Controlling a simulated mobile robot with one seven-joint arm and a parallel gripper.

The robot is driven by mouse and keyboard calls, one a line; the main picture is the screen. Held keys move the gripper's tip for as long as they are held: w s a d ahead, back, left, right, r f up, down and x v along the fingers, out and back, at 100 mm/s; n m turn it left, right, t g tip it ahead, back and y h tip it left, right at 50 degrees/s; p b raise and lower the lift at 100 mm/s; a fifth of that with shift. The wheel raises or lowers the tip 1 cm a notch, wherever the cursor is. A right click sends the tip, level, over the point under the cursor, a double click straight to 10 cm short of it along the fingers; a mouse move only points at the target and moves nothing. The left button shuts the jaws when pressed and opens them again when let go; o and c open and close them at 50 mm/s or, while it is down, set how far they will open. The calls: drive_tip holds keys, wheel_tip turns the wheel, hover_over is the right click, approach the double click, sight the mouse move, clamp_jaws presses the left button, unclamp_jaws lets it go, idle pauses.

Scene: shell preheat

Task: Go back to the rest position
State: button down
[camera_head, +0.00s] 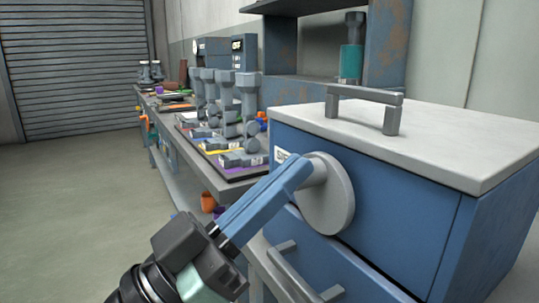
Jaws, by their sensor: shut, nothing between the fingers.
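My gripper (302,172) reaches up from the bottom left in the head view. Its dark body is at the lower left, and its long blue fingers lie together, shut and empty. The fingertips overlap the grey round dial (328,207) on the front of the blue cabinet (390,210). I cannot tell whether they touch the dial or are just in front of it. The fingers and the dial hide part of a small white label on the cabinet front.
The cabinet has a pale top (450,141) with a grey handle (366,93), and lower drawer handles (304,276). Left of it, a long bench (235,174) carries several grey tools. A teal and grey device (351,60) stands on the shelf behind. Open floor (75,200) lies left.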

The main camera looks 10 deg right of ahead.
drive_tip(key=w+r+n+t+y+p, duration=0.2)
drive_tip(key=w+r+n+t+y, duration=0.2)
drive_tip(key=r+n+t+y, duration=0.45)
drive_tip(key=s+a+r+n+t+y+p, duration=0.1)
drive_tip(key=s+a+r+n+t+y, duration=0.35)
drive_tip(key=s+r+t+y, duration=0.55)
wheel_tip(320, 180, up, 36)
drive_tip(key=w+a+g+y+p, duration=0.1)
drive_tip(key=w+y+p, duration=0.1)
drive_tip(key=p, duration=3.6)
drive_tip(key=shift+r+g+y, duration=0.25)
drive_tip(key=shift+g+y, duration=0.1)
drive_tip(key=shift+y, duration=0.3)
drive_tip(key=shift+w, duration=0.1)
